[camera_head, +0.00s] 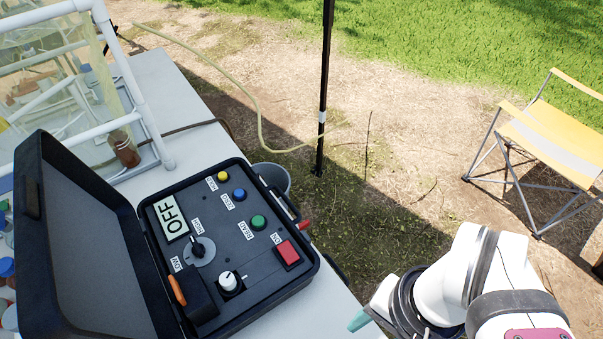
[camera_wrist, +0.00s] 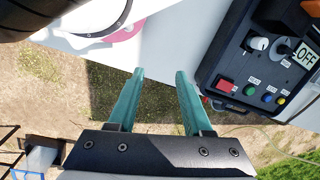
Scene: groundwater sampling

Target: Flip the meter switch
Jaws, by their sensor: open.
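The meter is an open black case (camera_head: 270,290) on the white table, with a display reading OFF (camera_head: 170,215). A red rocker switch (camera_head: 287,253), labelled ON, sits at the panel's right edge. It also shows in the wrist view (camera_wrist: 228,86). My gripper (camera_wrist: 160,80) is open and empty in the wrist view, with two teal fingers apart. The case is to the right of the fingers there, and they touch nothing. In the head view, only one teal fingertip (camera_head: 359,320) shows clearly, right of the case beyond the table edge.
The panel also has yellow, blue and green buttons (camera_head: 258,222), a black selector (camera_head: 197,247) and a white knob (camera_head: 229,281). A grey bucket (camera_head: 272,177) stands behind the case. A black pole (camera_head: 325,90) and a yellow chair (camera_head: 550,135) stand beyond. Ground right of the table is mostly clear.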

